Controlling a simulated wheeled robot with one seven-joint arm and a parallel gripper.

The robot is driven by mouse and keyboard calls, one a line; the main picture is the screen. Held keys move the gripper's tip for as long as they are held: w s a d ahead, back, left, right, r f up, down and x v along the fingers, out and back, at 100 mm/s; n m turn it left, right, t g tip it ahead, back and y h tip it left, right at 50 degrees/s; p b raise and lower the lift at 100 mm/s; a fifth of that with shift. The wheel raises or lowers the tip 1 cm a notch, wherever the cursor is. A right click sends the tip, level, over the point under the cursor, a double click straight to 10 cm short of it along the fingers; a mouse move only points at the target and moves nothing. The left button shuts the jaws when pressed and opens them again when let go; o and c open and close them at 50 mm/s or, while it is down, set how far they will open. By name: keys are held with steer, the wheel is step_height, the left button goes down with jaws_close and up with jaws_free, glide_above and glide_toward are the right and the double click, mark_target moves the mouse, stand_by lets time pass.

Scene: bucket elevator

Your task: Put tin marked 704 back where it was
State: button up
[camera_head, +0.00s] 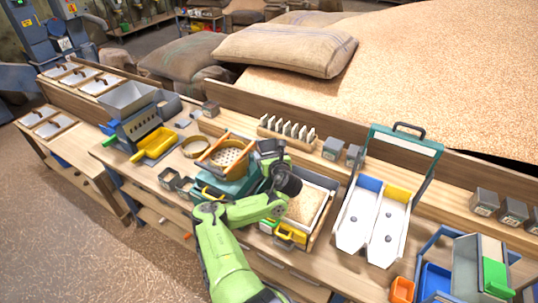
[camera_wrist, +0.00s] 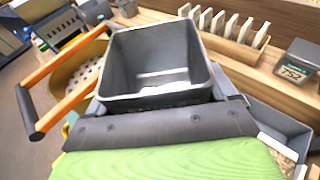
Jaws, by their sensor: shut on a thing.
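My gripper (camera_head: 268,158) is above the middle of the bench, near the orange-framed sieve and the grain tray. In the wrist view my gripper (camera_wrist: 160,122) is shut on a grey, square, open-topped tin (camera_wrist: 155,65). The tin looks empty and its mouth faces up toward the camera. Its number cannot be read from here, so I cannot tell whether it is 704. Another grey tin, with a label that seems to read 752 (camera_wrist: 300,62), stands on the back shelf, right of the wooden rack.
The sieve (camera_head: 228,155) and grain tray (camera_head: 308,205) are close by. The rack (camera_head: 286,131) stands behind. Shelf tins stand at left (camera_head: 211,108), centre (camera_head: 332,149) and right (camera_head: 485,202). A white two-channel chute (camera_head: 372,222) with a tall teal frame stands right.

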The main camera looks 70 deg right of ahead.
steer(key=shift+r, duration=1.2)
